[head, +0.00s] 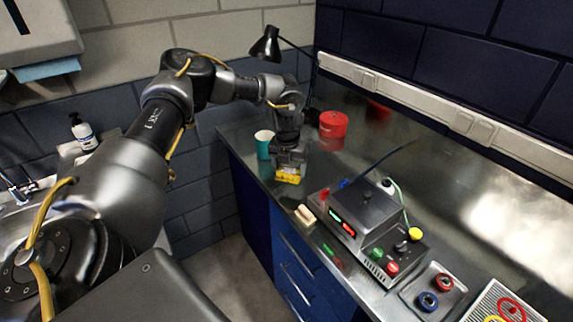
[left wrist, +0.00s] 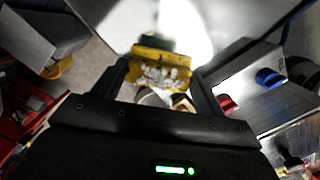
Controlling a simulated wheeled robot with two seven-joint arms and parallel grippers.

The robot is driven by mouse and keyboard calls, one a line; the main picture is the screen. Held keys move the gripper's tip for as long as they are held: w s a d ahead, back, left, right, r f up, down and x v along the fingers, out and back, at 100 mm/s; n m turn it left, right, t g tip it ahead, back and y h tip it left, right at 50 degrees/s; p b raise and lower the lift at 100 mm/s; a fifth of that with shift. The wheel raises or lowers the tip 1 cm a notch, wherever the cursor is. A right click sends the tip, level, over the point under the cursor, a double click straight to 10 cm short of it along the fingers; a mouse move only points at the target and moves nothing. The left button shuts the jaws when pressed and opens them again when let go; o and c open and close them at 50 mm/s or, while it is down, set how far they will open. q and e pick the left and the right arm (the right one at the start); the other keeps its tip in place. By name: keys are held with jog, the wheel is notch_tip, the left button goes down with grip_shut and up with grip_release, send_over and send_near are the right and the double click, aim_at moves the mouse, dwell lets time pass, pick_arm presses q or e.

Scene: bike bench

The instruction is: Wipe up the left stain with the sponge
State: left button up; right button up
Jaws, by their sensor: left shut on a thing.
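My left gripper (head: 289,167) is shut on a yellow sponge (head: 288,177), low over the far left part of the metal bench (head: 262,172). The sponge also shows between the fingers in the left wrist view (left wrist: 160,75), with whitish patches on its face. I cannot tell whether the sponge touches the bench. A dark patch (head: 289,203), possibly a stain, lies near the bench's front edge, just in front of the sponge. No other stain is clear. My right gripper is not in view.
A teal cup (head: 264,144) stands left of the gripper and a red round tin (head: 333,124) behind it. A black lamp (head: 267,46) is at the back. A beige block (head: 305,215) and a grey device with knobs (head: 366,218) stand to the right. The back right bench is clear.

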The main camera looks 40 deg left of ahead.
pick_arm(q)
jog(key=shift+w+a+m, duration=0.25)
jog(key=shift+a+m, duration=0.45)
jog(key=shift+m, duration=0.6)
jog(key=shift+f, duration=0.1)
notch_tip(320, 180, down, 5)
jog(key=b, duration=0.4)
jog(key=shift+r+b, duration=0.2)
jog(key=shift+b, duration=0.2)
jog(key=shift+p, duration=0.45)
jog(key=shift+f, duration=0.55)
dwell(0.5)
jog(key=shift+w+a, duration=0.25)
jog(key=shift+a, duration=0.45)
